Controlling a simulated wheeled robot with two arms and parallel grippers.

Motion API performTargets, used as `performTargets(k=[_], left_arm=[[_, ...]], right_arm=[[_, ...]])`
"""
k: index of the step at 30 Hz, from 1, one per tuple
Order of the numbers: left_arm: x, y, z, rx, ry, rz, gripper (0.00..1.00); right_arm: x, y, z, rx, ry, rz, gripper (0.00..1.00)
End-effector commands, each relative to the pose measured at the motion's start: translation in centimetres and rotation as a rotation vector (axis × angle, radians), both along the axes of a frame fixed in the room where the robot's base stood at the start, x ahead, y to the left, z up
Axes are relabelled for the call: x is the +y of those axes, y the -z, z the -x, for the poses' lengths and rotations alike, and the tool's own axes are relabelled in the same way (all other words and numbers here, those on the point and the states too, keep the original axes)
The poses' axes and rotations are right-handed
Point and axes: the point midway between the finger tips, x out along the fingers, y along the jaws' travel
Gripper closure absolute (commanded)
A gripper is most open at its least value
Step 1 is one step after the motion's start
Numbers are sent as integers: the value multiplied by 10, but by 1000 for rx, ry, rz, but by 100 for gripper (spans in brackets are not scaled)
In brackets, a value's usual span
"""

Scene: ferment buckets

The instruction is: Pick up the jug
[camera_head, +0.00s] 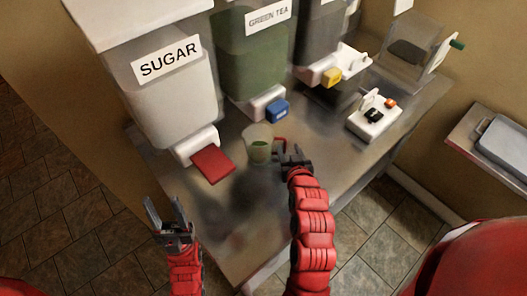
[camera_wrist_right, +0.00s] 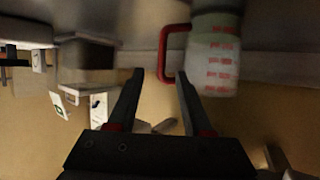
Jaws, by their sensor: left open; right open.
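In the right wrist view the jug (camera_wrist_right: 213,60) shows red markings. My right gripper (camera_head: 294,157) is open beside the handle. In the wrist view part of the handle (camera_wrist_right: 163,60) appears between the fingertips of my right gripper (camera_wrist_right: 160,74); I cannot tell whether they touch. My left gripper (camera_head: 164,206) is open and empty, off the table's left edge.
The sugar bucket (camera_head: 168,100) has a red-handled tap (camera_head: 212,165) left of the jug. The green tea bucket (camera_head: 249,65) has a blue tap (camera_head: 277,111) behind it. A white device (camera_head: 374,116) stands to the right. The metal table (camera_head: 235,230) is clear in front.

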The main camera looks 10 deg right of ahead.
Motion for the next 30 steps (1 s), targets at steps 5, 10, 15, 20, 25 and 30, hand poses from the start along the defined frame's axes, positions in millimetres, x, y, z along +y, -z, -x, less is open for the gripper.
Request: performTargets(k=[5,10,15,20,25,30], left_arm=[[0,-9,0,-1,0,0,50],[0,-23,0,0,0,0,50],[0,-28,0,0,0,0,50],[0,-28,0,0,0,0,50],[0,-28,0,0,0,0,50],[0,-28,0,0,0,0,50]], right_arm=[[0,1,-10,0,1,-1,50],[2,13,-27,3,2,-1,50],[2,21,-43,0,1,0,50],[2,23,-48,-3,1,0,50],[2,23,-47,-2,0,0,50],[2,24,-47,-2,0,0,79]])
